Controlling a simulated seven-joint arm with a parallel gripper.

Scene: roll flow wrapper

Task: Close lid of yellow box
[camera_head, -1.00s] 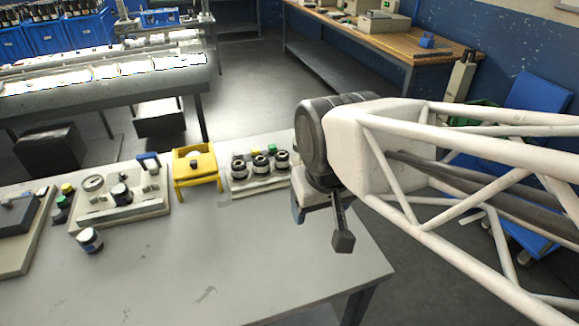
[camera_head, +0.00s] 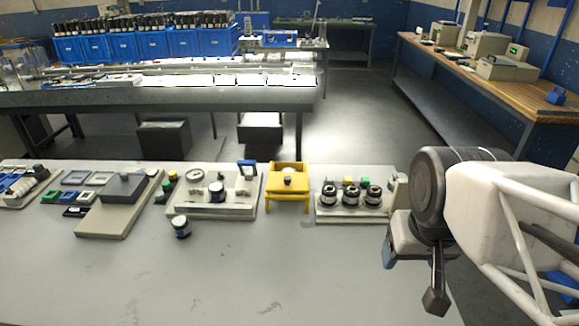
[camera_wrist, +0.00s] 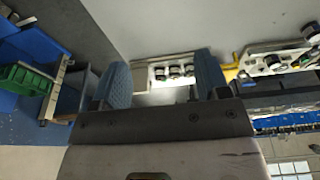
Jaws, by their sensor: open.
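The yellow box (camera_head: 286,186) stands at the back of the grey table in the head view, left of the board with three round black parts. Its upper panel looks raised at the back, and a small dark knob shows on it. In the wrist view a sliver of yellow, likely the same box, shows (camera_wrist: 231,72) just right of the right finger. My gripper (camera_head: 412,276) is at the table's right end, well right of the box and apart from it. In the wrist view its two blue fingers (camera_wrist: 163,80) are spread with nothing between them.
A board with three round black parts (camera_head: 347,218) lies between the box and my gripper. The front of the table (camera_head: 260,290) is clear.

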